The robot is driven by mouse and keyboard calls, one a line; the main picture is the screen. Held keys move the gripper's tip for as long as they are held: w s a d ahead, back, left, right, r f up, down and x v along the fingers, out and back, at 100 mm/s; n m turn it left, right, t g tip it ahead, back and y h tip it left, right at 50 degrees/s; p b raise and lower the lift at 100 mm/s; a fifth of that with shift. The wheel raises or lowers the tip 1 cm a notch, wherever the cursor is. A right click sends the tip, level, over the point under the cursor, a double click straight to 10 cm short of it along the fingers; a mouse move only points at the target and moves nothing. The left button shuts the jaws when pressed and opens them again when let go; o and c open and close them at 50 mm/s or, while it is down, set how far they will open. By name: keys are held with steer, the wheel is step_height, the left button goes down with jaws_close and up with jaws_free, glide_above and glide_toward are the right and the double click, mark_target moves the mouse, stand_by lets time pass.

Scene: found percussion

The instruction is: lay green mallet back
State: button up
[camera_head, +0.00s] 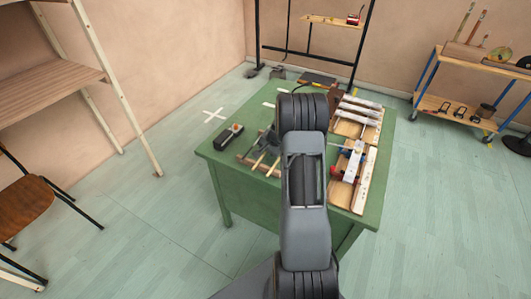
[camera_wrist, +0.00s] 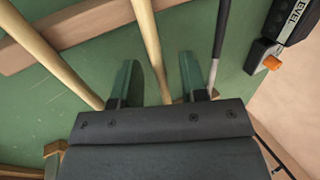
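My gripper (camera_wrist: 160,82) is open in the wrist view, its two dark fingers apart. A pale wooden handle (camera_wrist: 149,38) runs between them and appears clear of both. A second pale handle (camera_wrist: 52,52) lies to the left, and a dark rod with a light lower end (camera_wrist: 219,40) lies just right of the right finger. No mallet head shows, so I cannot tell which handle is the green mallet's. A wooden rack bar (camera_wrist: 92,22) crosses near the handles. In the head view my gripper is dark and partly hidden by my arm, over the wooden rack (camera_head: 247,161).
The rack is on a green table (camera_head: 228,174). A black box marked "LEVEL" (camera_wrist: 290,18) with an orange knob is close to the right of the gripper. Wooden boards with metal bars (camera_head: 357,120) fill the table's right side. A wheeled trolley (camera_head: 463,57) is at the back right.

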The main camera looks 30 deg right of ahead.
steer(key=v, duration=1.3)
steer(key=shift+r, duration=0.35)
steer(key=shift+s+d, duration=0.1)
steer(key=shift+s, duration=0.05)
steer(key=s+a+r+n+h, duration=0.1)
steer(key=s+a+r+n, duration=0.3)
steer(key=s+a, duration=0.5)
steer(key=s+a+r+n+h+p, duration=0.1)
steer(key=s+a+r+n, duration=0.4)
steer(key=a, duration=1.2)
steer(key=s+n, duration=0.3)
steer(key=s, duration=0.1)
steer(key=shift+n, duration=0.3)
